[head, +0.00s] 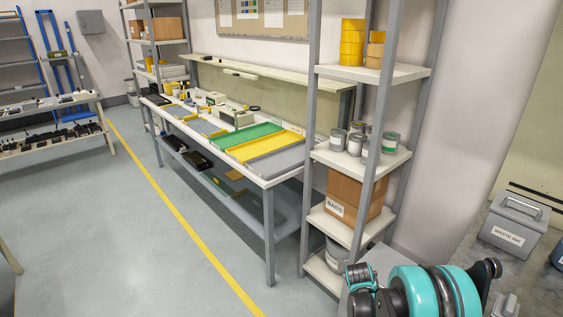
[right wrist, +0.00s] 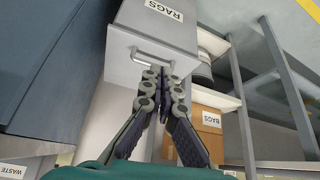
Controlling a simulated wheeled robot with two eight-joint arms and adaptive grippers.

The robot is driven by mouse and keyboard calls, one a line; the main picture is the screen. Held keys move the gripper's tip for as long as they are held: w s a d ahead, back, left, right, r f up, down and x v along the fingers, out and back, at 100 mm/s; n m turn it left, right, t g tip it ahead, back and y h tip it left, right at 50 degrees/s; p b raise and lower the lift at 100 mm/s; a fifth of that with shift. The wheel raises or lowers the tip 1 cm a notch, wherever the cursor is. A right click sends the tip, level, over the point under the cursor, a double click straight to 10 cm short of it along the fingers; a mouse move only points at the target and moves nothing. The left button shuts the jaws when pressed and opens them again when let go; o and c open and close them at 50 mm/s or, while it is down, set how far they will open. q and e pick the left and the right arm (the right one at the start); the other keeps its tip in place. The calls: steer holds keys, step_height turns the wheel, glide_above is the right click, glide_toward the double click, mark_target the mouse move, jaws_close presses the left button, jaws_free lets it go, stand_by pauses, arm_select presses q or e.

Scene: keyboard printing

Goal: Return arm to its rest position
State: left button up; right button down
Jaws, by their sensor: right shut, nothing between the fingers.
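My right arm (head: 430,290), teal and black, comes in at the bottom right of the head view; its gripper fingers are not visible there. In the right wrist view my right gripper (right wrist: 166,73) is shut and empty, its two dark jointed fingers together. The fingertips overlap the silver handle (right wrist: 152,57) of a grey box labelled RAGS (right wrist: 150,35); I cannot tell whether they touch it. My left arm and gripper are not in view.
A grey WASTE INK container (head: 513,222) stands on a surface at right. A long workbench (head: 265,183) carries coloured trays. Open floor lies left.

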steer(key=s+a+r+n+t+y, duration=0.1)
steer(key=s+a+r+n, duration=0.15)
steer(key=s+r, duration=0.4)
steer(key=s+a+r+n+y, duration=0.1)
steer(key=s+a+r, duration=0.2)
steer(key=r, duration=0.6)
steer(key=s+a+r+n+y, duration=0.1)
steer(key=s+a+r+n, duration=0.1)
steer(key=s, duration=0.6)
steer(key=s+a+r+n+t, duration=0.1)
steer(key=s+a+r+n, duration=0.1)
steer(key=s, duration=0.7)
steer(key=shift+s+a+y, duration=0.25)
steer(key=shift+a+y, duration=0.15)
steer(key=shift+a, duration=0.3)
